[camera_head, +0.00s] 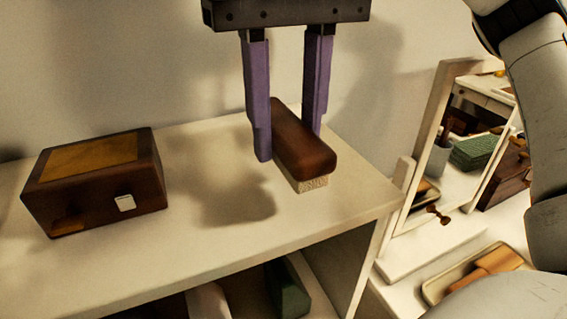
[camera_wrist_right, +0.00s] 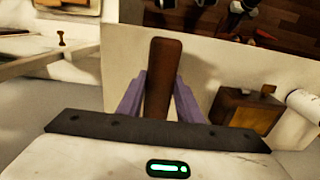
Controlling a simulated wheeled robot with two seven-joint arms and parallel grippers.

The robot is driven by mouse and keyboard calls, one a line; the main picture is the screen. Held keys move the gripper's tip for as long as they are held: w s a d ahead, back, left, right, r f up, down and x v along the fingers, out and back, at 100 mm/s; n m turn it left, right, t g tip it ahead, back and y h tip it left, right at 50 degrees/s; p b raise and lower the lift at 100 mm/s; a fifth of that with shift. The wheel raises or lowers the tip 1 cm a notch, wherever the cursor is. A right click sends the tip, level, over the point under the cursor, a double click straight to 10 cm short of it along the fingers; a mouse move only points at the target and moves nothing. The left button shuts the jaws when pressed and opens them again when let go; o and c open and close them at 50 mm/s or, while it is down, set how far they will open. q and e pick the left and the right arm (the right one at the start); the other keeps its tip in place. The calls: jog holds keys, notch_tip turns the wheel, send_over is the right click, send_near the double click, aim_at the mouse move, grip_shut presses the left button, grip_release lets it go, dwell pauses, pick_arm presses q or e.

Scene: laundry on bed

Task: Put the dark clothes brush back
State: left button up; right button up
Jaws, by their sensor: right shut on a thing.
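The dark clothes brush (camera_head: 303,143) is reddish brown with pale bristles underneath. My right gripper (camera_head: 290,145) comes down from the top in the head view, its two purple fingers shut on the sides of the brush. The brush is over the right part of the cream shelf top (camera_head: 352,192); a shadow lies to its left, and I cannot tell for sure whether it touches the surface. In the right wrist view the brush (camera_wrist_right: 162,75) stands out between the fingers (camera_wrist_right: 160,95). My left gripper is not in view.
A dark wooden box (camera_head: 95,182) with a tan top panel stands on the shelf top at the left. A framed mirror (camera_head: 424,142) stands at the right, with a wooden-handled brush on a tray (camera_head: 438,290) below it. Dark green and pale things lie in the compartment underneath.

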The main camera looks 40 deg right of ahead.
notch_tip(320, 180, down, 3)
jog(key=shift+f, duration=0.35)
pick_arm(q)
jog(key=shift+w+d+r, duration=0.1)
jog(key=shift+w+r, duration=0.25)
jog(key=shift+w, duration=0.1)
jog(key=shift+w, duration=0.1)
pick_arm(e)
jog(key=shift+f, duration=0.2)
jog(key=o, duration=0.9)
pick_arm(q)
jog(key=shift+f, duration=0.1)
